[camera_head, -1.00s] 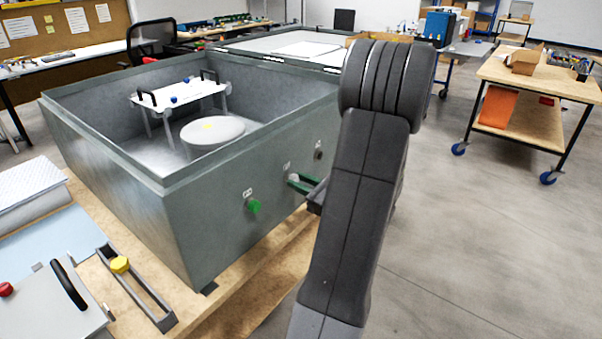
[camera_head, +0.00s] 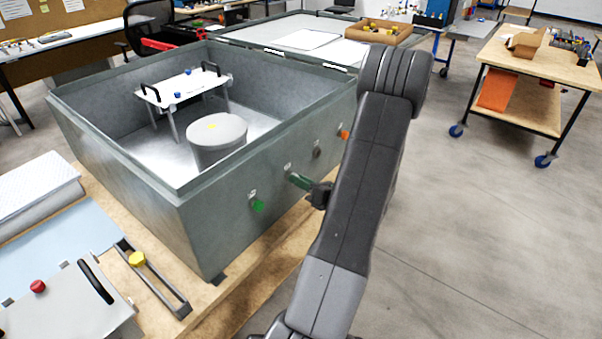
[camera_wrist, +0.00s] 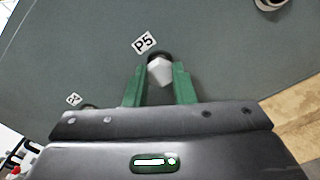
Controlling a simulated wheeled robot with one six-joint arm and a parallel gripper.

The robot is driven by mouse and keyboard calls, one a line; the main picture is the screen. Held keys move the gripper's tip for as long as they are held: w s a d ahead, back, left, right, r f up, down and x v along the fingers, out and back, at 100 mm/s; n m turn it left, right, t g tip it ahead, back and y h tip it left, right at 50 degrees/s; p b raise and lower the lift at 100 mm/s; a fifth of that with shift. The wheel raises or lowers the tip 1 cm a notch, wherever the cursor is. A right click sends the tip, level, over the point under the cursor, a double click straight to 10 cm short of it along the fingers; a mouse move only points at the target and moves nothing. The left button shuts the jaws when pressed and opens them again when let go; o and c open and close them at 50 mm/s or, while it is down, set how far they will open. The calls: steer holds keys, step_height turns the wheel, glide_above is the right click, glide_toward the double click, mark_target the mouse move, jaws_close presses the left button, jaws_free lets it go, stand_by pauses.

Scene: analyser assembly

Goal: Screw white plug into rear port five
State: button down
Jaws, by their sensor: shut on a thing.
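The white plug (camera_wrist: 160,73) shows between the green fingers of my gripper (camera_wrist: 160,84) in the wrist view. My gripper is shut on it. The plug is right at a dark round port (camera_wrist: 158,56) beside the P5 label (camera_wrist: 145,42); how deep it sits cannot be told. In the head view my gripper (camera_head: 291,177) points at the side wall of the grey metal housing (camera_head: 230,215), and the plug is hidden there. A green plug (camera_head: 257,205) sits in a port to the left of my gripper on the same wall.
A dark port fitting (camera_head: 316,152) and an orange plug (camera_head: 343,134) are farther along the wall. A yellow knob (camera_head: 137,258) and a red knob (camera_head: 38,286) are at lower left. The floor right of my arm is clear up to a wheeled table (camera_head: 540,75).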

steer(key=m+p, duration=0.5)
steer(key=shift+m+p, duration=0.3)
steer(key=shift+m, duration=0.1)
steer(key=shift+f, duration=0.1)
steer(key=c, duration=1.3)
jaws_free()
steer(key=shift+c, duration=0.2)
steer(key=shift+b, duration=0.3)
